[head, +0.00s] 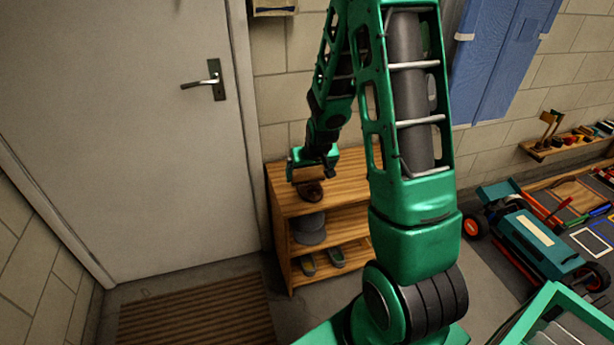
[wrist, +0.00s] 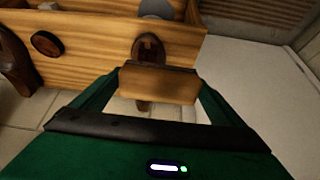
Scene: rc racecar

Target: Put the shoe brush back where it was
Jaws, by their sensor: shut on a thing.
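My gripper (head: 314,170) is low over the left end of the top board of a slatted wooden shoe rack (head: 347,176). In the wrist view my gripper is shut on a light wooden block (wrist: 158,84), which I take to be the shoe brush. Its bristles are not clear to see. In the wrist view a brown rounded thing (wrist: 148,46) shows just beyond the block and partly behind it. I cannot tell whether the block touches the board. A dark round tin-like thing (wrist: 47,43) lies on the board to the left.
Grey round thing (head: 308,228) and shoes (head: 336,257) are on the rack's lower shelves. A door (head: 130,130) is at left, with a brown mat (head: 195,311) on the floor. A teal car (head: 535,240) and a small wall shelf (head: 560,147) are at right.

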